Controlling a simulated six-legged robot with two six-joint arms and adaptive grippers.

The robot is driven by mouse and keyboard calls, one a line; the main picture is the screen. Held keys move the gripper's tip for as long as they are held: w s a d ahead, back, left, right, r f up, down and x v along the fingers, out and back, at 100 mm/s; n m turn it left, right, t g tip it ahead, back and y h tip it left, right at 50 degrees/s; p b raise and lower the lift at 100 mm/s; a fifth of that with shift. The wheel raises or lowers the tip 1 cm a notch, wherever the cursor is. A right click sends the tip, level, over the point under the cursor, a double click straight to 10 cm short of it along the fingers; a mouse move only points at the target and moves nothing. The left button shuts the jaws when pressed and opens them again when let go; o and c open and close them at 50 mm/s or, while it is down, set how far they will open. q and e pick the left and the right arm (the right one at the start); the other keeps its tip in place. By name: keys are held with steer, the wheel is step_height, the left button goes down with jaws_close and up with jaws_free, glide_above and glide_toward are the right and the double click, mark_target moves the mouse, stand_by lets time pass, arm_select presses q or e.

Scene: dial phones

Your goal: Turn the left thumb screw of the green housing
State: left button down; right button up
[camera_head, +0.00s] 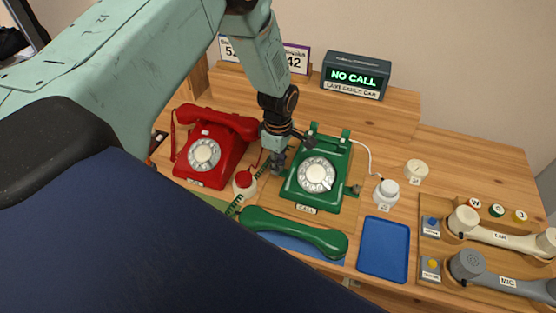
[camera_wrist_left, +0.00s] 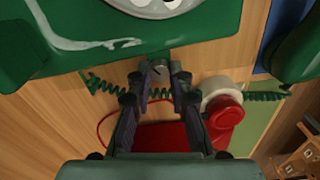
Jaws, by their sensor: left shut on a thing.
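The green housing (camera_head: 316,175) is a dial telephone body standing on the wooden desk, its white dial facing up. Its left thumb screw (camera_wrist_left: 156,70) is a small grey knob on the side of the housing, partly covered by my fingers in the left wrist view. My left gripper (camera_head: 278,160) is at the left side of the housing. In the left wrist view the fingers of my left gripper (camera_wrist_left: 159,78) are shut on the thumb screw from both sides. The right thumb screw (camera_head: 356,189) shows at the opposite side. How far the left screw is turned cannot be told. My right gripper is not in view.
A red telephone (camera_head: 216,142) stands to the left, close to my arm. A red-and-white knob (camera_head: 244,182) and a green coiled cord lie near the gripper. The green handset (camera_head: 295,232) lies in front. A blue tray (camera_head: 384,249) and a white cylinder (camera_head: 386,192) are to the right.

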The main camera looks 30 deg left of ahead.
arm_select(q)
steer(key=m, duration=0.4)
steer(key=shift+r+m, duration=0.1)
steer(key=shift+m, duration=0.2)
steer(key=m, duration=0.4)
steer(key=shift+m, duration=0.4)
steer(key=shift+w, duration=0.1)
steer(key=c, duration=1.2)
jaws_free()
steer(key=shift+r, duration=3.95)
